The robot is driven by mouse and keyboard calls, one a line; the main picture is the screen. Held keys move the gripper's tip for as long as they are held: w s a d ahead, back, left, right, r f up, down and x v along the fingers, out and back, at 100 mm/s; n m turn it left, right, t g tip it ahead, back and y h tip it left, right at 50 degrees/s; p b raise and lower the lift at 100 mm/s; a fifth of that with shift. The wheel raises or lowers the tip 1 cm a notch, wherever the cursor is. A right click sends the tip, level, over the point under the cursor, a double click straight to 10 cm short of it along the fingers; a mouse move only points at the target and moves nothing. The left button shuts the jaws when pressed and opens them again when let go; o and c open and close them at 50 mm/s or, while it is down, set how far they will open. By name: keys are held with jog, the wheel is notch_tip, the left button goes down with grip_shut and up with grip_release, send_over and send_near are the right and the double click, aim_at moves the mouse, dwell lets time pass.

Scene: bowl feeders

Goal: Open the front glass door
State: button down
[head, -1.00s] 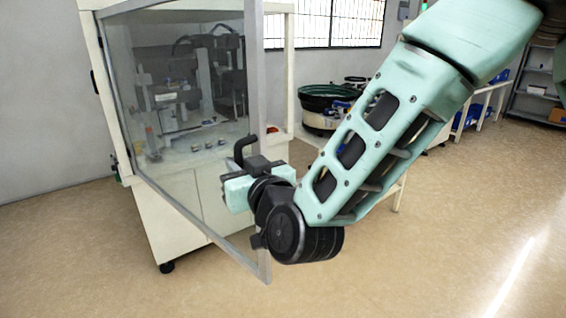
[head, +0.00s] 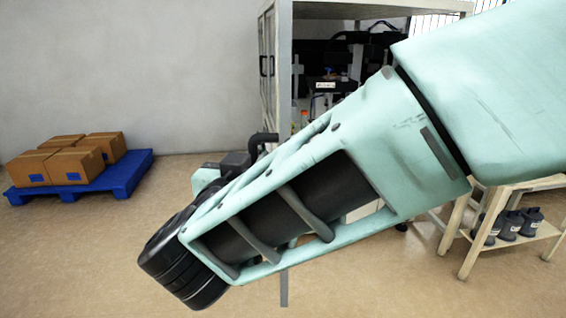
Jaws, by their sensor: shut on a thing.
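The front glass door shows almost edge-on as a narrow grey frame strip; its lower end (head: 284,288) shows below my arm and the rest is largely hidden behind it. A black curved handle (head: 263,137) sticks up beside my gripper (head: 254,153). My gripper is shut on this handle, though the fingers are mostly hidden behind my pale green arm. The white machine cabinet (head: 268,38) stands behind, its front open to view, with dark machinery (head: 345,60) inside.
A blue pallet (head: 125,175) with several cardboard boxes (head: 72,163) lies on the floor at left. A white stand (head: 478,225) with dark canisters (head: 512,222) is at right. The floor between pallet and arm is clear.

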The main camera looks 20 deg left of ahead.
jog(key=shift+a+r, duration=0.15)
jog(key=shift+a, duration=0.35)
jog(key=c, duration=1.8)
grip_release()
